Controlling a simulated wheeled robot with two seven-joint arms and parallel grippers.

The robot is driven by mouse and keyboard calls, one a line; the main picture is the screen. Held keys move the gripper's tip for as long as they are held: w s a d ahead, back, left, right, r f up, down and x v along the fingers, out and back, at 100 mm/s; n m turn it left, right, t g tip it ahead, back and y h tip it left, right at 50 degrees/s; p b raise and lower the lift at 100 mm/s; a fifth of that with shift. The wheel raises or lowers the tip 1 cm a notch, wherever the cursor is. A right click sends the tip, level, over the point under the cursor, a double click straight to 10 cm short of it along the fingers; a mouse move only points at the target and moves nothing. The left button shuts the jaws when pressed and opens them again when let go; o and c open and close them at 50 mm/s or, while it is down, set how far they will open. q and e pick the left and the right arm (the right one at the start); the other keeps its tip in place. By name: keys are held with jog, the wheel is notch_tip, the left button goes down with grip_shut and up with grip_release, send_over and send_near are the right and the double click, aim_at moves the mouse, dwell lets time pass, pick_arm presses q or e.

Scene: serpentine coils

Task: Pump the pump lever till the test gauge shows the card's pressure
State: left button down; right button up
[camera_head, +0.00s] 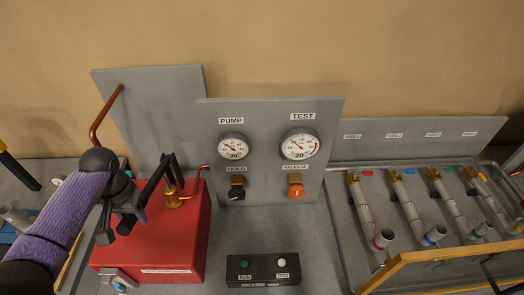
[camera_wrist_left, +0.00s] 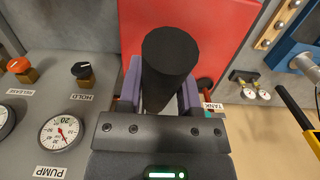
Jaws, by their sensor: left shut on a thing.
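The red pump box (camera_head: 188,240) stands left of the grey gauge panel. My left gripper (camera_head: 130,208) is at the black pump lever (camera_head: 158,178) above the box. In the left wrist view, the purple fingers (camera_wrist_left: 163,92) are shut around the lever's black round handle (camera_wrist_left: 170,55). The test gauge (camera_head: 300,145) is on the panel, right of the pump gauge (camera_head: 233,147); their needles are too small to read surely. The pump gauge also shows upside down in the left wrist view (camera_wrist_left: 62,132). I cannot make out a pressure card. My right gripper is not in view.
Below the gauges are a black HOLD knob (camera_head: 236,192) and an orange RELEASE knob (camera_head: 296,190). A black button box (camera_head: 262,270) sits in front. A copper pipe (camera_head: 104,115) rises at left.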

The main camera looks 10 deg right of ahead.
pick_arm(q)
notch_tip(320, 180, down, 10)
jog(key=s+t+b, duration=0.1)
jog(key=t+b, duration=0.1)
jog(key=t, duration=0.2)
jog(key=shift+s+b, duration=0.4)
jog(key=shift+f, duration=0.1)
dwell(0.6)
